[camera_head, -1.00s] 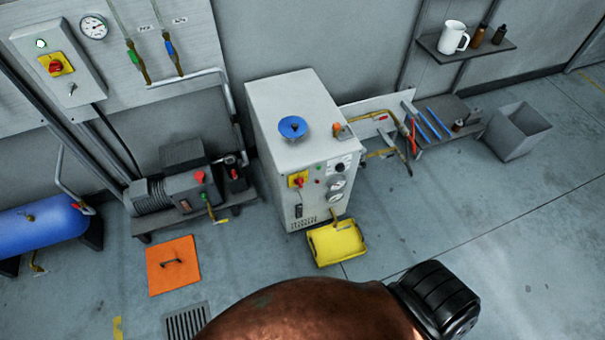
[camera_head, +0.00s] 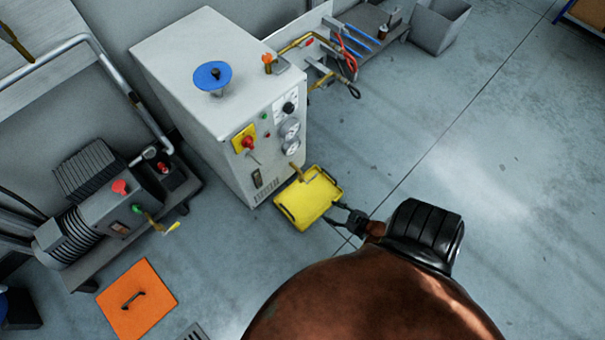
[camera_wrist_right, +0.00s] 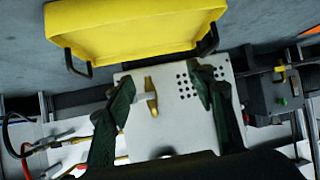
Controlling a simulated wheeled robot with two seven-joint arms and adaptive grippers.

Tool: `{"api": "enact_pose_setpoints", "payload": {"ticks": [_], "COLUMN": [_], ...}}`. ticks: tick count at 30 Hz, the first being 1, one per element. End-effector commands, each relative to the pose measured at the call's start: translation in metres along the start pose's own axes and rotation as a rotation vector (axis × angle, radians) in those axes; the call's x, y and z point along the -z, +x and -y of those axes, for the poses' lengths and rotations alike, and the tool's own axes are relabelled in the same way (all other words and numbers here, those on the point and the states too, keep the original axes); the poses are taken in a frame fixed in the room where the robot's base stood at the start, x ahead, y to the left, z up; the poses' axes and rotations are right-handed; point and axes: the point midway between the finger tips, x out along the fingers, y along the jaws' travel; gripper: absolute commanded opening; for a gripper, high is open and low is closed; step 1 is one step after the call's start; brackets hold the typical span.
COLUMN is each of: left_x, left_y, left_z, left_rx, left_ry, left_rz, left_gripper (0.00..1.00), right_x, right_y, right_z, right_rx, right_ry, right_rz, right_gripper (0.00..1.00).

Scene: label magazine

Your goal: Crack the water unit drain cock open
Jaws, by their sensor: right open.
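The water unit is a white cabinet (camera_head: 185,85) with a blue disc on top and gauges on its front. Its brass drain cock (camera_head: 296,173) sticks out low on the front, above a yellow tray (camera_head: 310,197). My right gripper (camera_head: 339,214) is just right of the tray, apart from the cock. In the right wrist view the open right gripper (camera_wrist_right: 164,80) faces the cabinet's front. The cock (camera_wrist_right: 152,97) appears between the fingers, nearer the left one; I cannot tell the remaining distance. The left gripper is not in view.
The yellow tray (camera_wrist_right: 135,25) has black handles, close to the fingers in the wrist view. A pump (camera_head: 115,205) and an orange floor plate (camera_head: 137,300) are on the left. A low shelf (camera_head: 365,22) with tools stands behind. The floor at right is clear.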

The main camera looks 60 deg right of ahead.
Motion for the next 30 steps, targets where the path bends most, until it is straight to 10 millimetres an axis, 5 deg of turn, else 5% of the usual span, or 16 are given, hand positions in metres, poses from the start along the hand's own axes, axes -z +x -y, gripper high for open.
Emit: {"api": "enact_pose_setpoints", "payload": {"ticks": [1,7,16,23,30], "left_x": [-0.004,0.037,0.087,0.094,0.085], "left_y": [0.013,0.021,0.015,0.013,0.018], "left_z": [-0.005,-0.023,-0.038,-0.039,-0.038], "left_rx": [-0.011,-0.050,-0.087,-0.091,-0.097], "left_ry": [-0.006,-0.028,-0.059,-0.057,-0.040], "left_rz": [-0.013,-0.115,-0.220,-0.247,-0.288], "left_gripper": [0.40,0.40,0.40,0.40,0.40], "right_x": [-0.010,0.017,0.047,0.062,0.080], "right_y": [0.017,0.054,0.072,0.082,0.114], "right_z": [-0.011,-0.048,-0.085,-0.091,-0.096], "right_rx": [-0.010,-0.063,-0.128,-0.137,-0.135], "right_ry": [0.003,0.036,0.065,0.069,0.068], "right_rz": [-0.044,-0.276,-0.503,-0.538,-0.537], "right_gripper": [0.50,0.50,0.50,0.50,0.50]}}
